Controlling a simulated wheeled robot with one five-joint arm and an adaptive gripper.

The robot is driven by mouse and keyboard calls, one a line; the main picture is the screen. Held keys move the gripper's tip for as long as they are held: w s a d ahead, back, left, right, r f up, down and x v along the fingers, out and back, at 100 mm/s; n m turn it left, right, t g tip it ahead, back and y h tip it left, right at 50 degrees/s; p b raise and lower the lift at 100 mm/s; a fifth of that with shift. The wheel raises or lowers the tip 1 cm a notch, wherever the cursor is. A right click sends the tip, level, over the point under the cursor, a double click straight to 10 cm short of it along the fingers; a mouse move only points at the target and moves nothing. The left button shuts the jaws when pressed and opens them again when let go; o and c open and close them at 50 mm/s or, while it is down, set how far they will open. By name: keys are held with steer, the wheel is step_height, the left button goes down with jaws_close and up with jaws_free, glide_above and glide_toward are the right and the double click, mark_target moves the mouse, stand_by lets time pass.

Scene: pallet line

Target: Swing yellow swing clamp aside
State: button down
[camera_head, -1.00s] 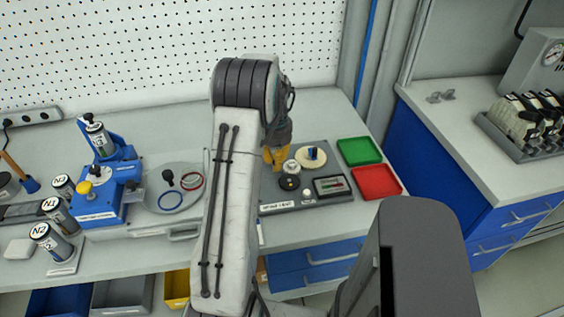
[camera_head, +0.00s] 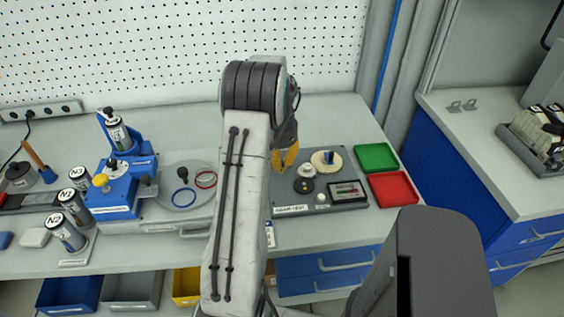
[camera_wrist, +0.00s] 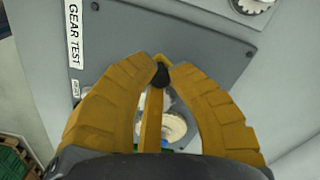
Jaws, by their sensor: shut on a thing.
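My gripper (camera_head: 287,158) is over the grey gear test plate (camera_head: 347,205), at its left back part. In the wrist view its two orange-yellow fingers (camera_wrist: 160,72) close around a small black knob (camera_wrist: 161,77). The knob sits on the yellow swing clamp (camera_wrist: 152,118), a narrow yellow bar running between the fingers. A pale round gear (camera_wrist: 174,127) shows partly behind the bar. In the head view the clamp cannot be told apart from the yellow fingers, and my arm hides the plate's left side.
A pale gear with a blue part (camera_head: 326,159), a dark round part (camera_head: 303,185) and a small display (camera_head: 347,191) are on the plate. Green (camera_head: 376,156) and red (camera_head: 393,189) trays stand right of it. A blue fixture (camera_head: 118,200) and labelled cylinders (camera_head: 65,232) stand left.

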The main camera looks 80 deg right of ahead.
steer(key=shift+a+f, duration=0.1)
steer(key=shift+f, duration=0.05)
steer(key=c, duration=1.1)
jaws_free()
steer(key=shift+d+r, duration=0.2)
steer(key=shift+r, duration=0.6)
step_height(320, 180, up, 11)
steer(key=shift+a+f, duration=0.1)
steer(key=shift+f, duration=0.1)
